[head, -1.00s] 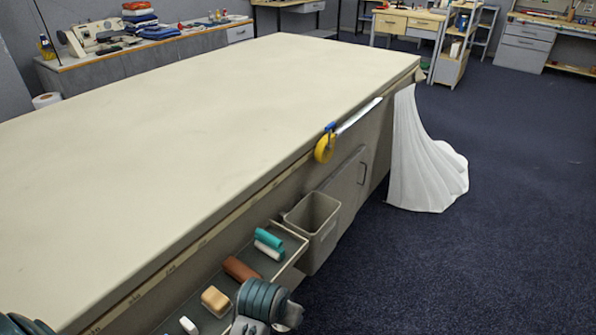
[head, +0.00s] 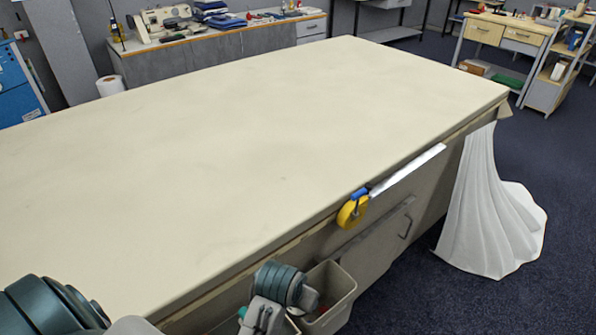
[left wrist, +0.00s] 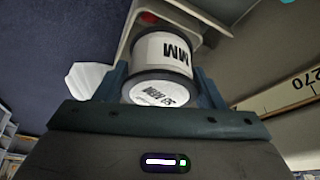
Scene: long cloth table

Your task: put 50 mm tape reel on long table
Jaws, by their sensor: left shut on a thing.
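The 50 mm tape reel (left wrist: 163,50) shows in the left wrist view, with a white label, black "MM" lettering upside down, and dark rims. Its white end face, with small print, is towards the camera. My left gripper (left wrist: 160,80) is shut on it, with a dark blue finger on each side. The long table (head: 250,130) fills the head view with a bare, pale cloth top. My arm parts show at its front edge, but the held reel cannot be made out there. My right gripper is not in view.
A grey bin (head: 335,297) hangs below the table's front side. A yellow tape roll (head: 352,211) and a silver strip (head: 408,171) are at the front edge. White draped cloth (head: 490,215) hangs at the right end. A sewing machine (head: 160,22) stands on a back bench.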

